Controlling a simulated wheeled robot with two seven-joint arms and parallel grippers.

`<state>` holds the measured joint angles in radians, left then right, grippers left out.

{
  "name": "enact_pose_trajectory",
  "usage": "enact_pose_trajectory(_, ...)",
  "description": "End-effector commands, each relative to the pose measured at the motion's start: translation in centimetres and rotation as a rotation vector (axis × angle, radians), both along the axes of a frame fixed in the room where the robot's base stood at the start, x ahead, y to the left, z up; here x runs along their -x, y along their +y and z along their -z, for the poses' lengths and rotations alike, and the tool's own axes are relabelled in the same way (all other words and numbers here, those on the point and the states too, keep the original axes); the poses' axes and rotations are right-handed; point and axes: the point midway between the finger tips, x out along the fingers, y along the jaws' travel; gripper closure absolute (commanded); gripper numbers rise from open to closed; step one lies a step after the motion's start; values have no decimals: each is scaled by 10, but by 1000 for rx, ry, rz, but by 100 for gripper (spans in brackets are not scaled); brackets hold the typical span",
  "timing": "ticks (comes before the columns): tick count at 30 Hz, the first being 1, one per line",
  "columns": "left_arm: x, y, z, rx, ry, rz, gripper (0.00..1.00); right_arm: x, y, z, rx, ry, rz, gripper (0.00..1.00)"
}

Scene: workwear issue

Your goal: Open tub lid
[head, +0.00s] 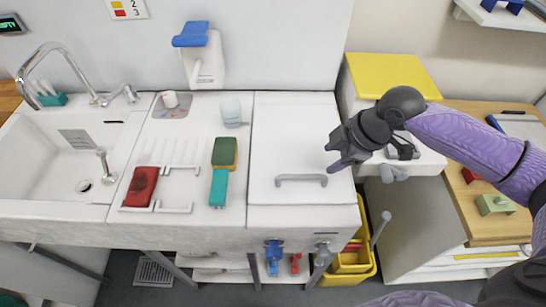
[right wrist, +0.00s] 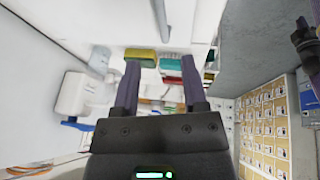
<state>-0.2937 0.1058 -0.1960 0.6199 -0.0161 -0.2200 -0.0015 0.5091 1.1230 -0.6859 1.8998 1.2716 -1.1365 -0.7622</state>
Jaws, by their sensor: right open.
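The tub lid (head: 290,135) is a white flat panel set in the counter, lying closed. Its grey bar handle (head: 301,178) runs across near the front edge. My right gripper (head: 334,157) is open and empty over the right side of the lid, behind and to the right of the handle. In the right wrist view its two fingers (right wrist: 159,82) stand apart with nothing between them. A grey bar that looks like the handle (right wrist: 160,18) shows at the top of that view. My left gripper is not in view.
Left of the lid lie a green-and-yellow sponge (head: 224,152), a teal block (head: 218,188) and a red brush-like item (head: 141,186). A sink (head: 40,170) is at far left. A yellow-topped unit (head: 385,74) and a wooden desk (head: 460,205) stand right.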

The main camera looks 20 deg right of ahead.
Motion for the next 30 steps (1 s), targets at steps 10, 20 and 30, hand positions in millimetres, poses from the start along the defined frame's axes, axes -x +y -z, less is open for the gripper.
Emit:
enact_pose_trajectory(10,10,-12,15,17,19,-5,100,-12,18,50,1,7,-11,45)
enact_pose_trajectory(20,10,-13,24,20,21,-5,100,-25,31,89,3,3,-10,45)
enact_pose_trajectory(30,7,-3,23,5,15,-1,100,-25,30,89,4,3,-9,72)
